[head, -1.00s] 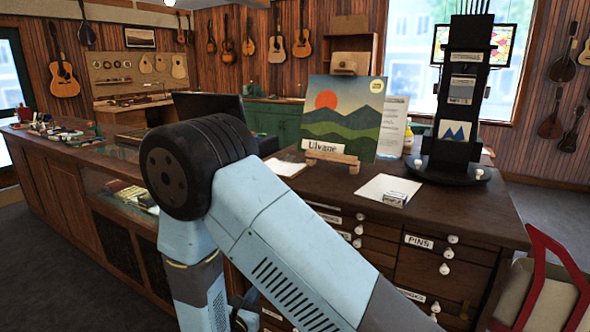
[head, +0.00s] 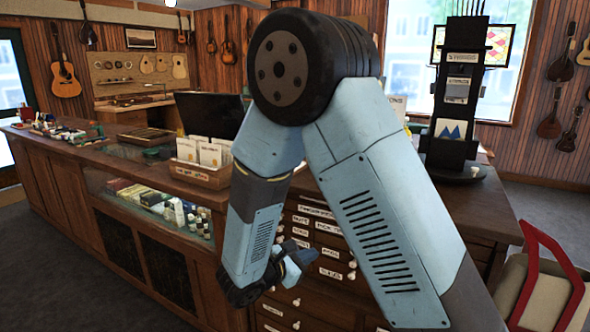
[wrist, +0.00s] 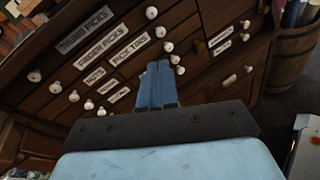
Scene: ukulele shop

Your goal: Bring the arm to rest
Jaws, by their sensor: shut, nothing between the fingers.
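My gripper (head: 292,264) hangs low in front of the drawer cabinet in the head view, below my bent blue arm. In the wrist view its two blue fingers (wrist: 158,84) are together with nothing between them. The labelled drawers (wrist: 112,58) with white knobs are beyond the fingertips, and they also show in the head view (head: 327,240). My arm hides much of the cabinet top in the head view.
A glass-fronted counter (head: 165,205) runs to the left, with a box of white cards (head: 203,160) on it. A black display stand (head: 455,110) is on the cabinet. A red-framed chair (head: 540,280) is at right. A wooden barrel (wrist: 287,60) shows in the wrist view.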

